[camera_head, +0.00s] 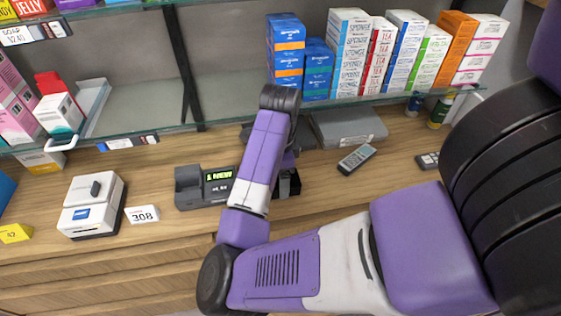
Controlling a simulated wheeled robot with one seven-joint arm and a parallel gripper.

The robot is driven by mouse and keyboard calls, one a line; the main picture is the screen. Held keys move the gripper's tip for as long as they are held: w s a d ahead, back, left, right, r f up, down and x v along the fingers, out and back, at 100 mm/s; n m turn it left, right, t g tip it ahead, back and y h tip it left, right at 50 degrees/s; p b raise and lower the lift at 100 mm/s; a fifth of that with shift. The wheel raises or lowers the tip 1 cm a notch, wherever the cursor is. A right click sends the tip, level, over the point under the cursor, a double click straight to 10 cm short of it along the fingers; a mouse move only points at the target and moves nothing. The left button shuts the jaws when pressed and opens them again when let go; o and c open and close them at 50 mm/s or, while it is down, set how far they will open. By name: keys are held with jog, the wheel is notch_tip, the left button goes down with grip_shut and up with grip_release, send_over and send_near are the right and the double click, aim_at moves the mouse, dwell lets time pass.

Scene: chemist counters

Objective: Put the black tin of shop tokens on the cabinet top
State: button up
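My purple and white arm reaches over a wooden counter top (330,195), and its wrist bends down behind the forearm. My gripper (288,184) seems to be the dark part low behind the forearm, near the counter. It is mostly hidden, and I cannot tell whether its fingers are open or what they hold. I cannot make out the black tin of shop tokens. I cannot tell which surface is the cabinet top.
A dark card terminal (205,188) stands left of my forearm. A white printer (91,207) and a "308" card (142,214) are farther left. A grey flat box (348,127) and a remote (357,159) lie behind right. A glass shelf (225,117) with boxes overhangs the back.

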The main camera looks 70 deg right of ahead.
notch_tip(320, 180, up, 11)
jog(key=shift+p, duration=0.4)
jog(key=shift+s, duration=0.15)
dwell(0.5)
